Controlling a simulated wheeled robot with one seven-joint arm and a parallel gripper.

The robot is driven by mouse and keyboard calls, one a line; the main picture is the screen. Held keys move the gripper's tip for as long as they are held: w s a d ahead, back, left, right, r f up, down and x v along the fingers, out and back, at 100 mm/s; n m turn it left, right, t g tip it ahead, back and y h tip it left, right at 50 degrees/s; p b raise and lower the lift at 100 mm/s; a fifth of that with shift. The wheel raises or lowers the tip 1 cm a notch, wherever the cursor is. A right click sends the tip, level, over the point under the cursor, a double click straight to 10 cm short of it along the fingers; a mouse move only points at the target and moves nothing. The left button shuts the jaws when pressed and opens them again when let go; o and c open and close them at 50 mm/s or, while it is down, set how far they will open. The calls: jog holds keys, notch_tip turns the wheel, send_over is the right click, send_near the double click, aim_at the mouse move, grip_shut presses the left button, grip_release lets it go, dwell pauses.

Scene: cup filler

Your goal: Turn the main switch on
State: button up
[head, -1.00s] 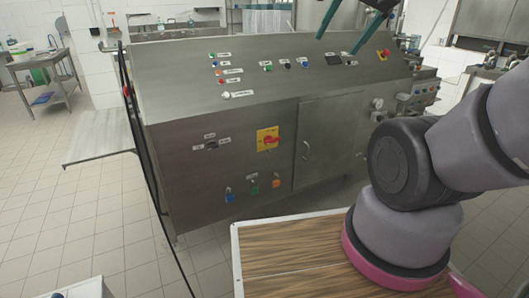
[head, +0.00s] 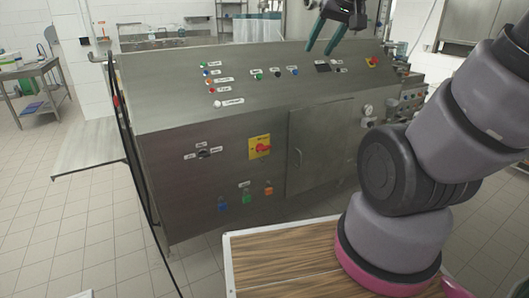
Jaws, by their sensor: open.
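The main switch (head: 261,147) is a red rotary knob on a yellow square plate, on the front face of the steel machine (head: 220,115). The knob's grip looks slanted, but its exact setting is too small to tell. My gripper (head: 320,50), with two teal fingers, is at the top of the head view, above the machine's sloped panel. Its fingers are apart with nothing between them. It is well above and to the right of the main switch, not touching it.
A black selector (head: 204,154) is left of the switch, and blue, green and orange sockets (head: 247,198) are below it. A cabinet door (head: 318,148) is to the right. A red emergency button (head: 372,61) is on the upper panel. A black cable (head: 130,150) hangs at the machine's left edge.

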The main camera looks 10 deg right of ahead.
jog(key=w+d+f+n+t, duration=0.1)
jog(key=w+f+n, duration=0.25)
jog(key=w, duration=0.45)
jog(key=w+d+f+n+t+h, duration=0.1)
jog(key=w+f+n+t, duration=0.1)
jog(key=w+f, duration=0.45)
jog(key=w+d+f+n+t, duration=0.1)
jog(key=w+d+f+n, duration=0.15)
jog(key=w, duration=0.75)
jog(key=n+t+y, duration=0.5)
jog(key=n+y, duration=0.1)
jog(key=n, duration=1)
send_near(263, 150)
jog(key=x, duration=0.9)
jog(key=shift+w+f, duration=0.1)
jog(key=shift+w, duration=0.15)
grip_shut()
